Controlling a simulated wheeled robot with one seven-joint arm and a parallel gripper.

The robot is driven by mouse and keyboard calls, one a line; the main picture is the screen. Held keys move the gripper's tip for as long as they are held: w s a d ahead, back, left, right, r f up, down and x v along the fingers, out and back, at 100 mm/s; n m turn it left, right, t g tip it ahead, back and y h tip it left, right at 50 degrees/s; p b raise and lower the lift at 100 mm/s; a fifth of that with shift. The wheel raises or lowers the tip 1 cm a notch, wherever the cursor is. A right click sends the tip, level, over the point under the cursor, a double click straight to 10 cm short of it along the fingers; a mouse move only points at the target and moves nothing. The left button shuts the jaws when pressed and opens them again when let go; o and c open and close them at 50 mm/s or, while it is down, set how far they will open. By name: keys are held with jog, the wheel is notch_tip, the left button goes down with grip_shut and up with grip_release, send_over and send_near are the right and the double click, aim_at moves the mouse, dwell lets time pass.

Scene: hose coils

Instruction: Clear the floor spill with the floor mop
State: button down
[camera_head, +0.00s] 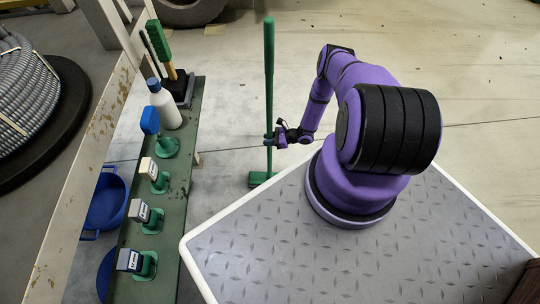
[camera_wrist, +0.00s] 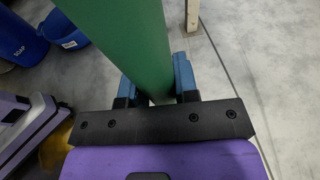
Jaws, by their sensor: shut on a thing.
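The floor mop has a long green handle (camera_head: 269,70) that stands close to upright beside my base. Its green head (camera_head: 262,179) is low at the floor, partly hidden by the corner of my deck. My gripper (camera_head: 274,139) is shut on the handle at its lower part. In the wrist view the thick green handle (camera_wrist: 125,40) runs between the blue fingers of my gripper (camera_wrist: 158,90). I cannot make out a spill for certain on the pale floor.
A narrow green bench (camera_head: 165,215) at left carries a white bottle (camera_head: 165,106), a green brush (camera_head: 158,42) and several small stands. Blue tubs (camera_head: 106,205) sit beyond it. A hose coil (camera_head: 25,95) lies far left. Open floor (camera_head: 460,60) spreads behind my arm.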

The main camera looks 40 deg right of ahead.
aim_at(268, 128)
jog(key=shift+r, duration=4.25)
